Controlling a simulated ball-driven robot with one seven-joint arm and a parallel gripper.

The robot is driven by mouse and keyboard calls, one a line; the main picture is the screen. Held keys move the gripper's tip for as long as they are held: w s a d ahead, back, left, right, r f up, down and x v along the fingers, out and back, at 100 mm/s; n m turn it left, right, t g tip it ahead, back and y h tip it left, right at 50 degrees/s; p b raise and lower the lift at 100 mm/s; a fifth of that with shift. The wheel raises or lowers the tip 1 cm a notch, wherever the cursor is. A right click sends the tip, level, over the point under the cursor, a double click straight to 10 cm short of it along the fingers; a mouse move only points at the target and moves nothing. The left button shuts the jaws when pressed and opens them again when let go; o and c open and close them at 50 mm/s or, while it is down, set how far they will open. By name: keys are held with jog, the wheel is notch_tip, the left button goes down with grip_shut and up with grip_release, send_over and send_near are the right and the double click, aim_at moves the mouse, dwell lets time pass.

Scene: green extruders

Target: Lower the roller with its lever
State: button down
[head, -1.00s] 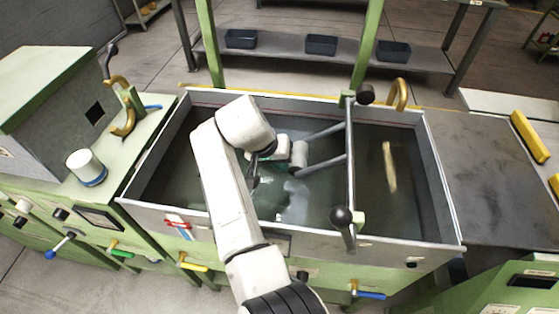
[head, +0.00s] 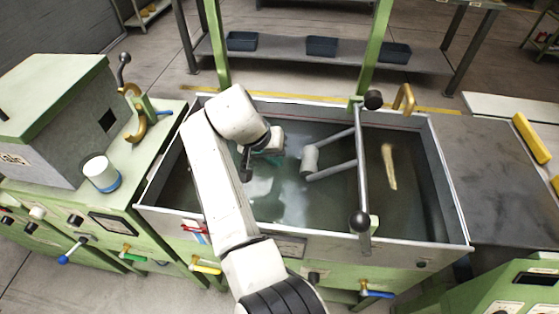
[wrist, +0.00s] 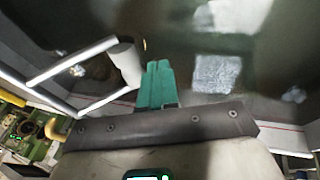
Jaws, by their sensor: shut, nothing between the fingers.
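The roller (head: 310,160) is a pale grey cylinder on two thin arms inside the liquid-filled tank (head: 455,190). The arms join a shaft (head: 362,165) that crosses the tank. A dark ball knob (head: 360,221), apparently the lever's, stands at the shaft's near end by the front rim. My gripper (head: 270,143) is over the tank, left of the roller and apart from it, far from the near knob. The wrist view shows its teal fingers (wrist: 158,84) closed together and empty, with the roller (wrist: 126,65) just left of them in the picture. The near knob is outside the wrist view.
A second dark knob (head: 373,99) is at the shaft's far end. A brass handle (head: 404,98) rises at the back rim. A green machine with a white cup (head: 100,172) stands left. Coloured levers, one blue (head: 377,294), line the front. Open liquid lies around my gripper.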

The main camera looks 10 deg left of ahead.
jog(key=s+a+r+b, duration=0.1)
jog(key=s+a+r, duration=0.1)
jog(key=a+r, duration=0.3)
jog(key=shift+a+r, duration=0.15)
jog(key=shift+a, duration=0.05)
dwell(0.5)
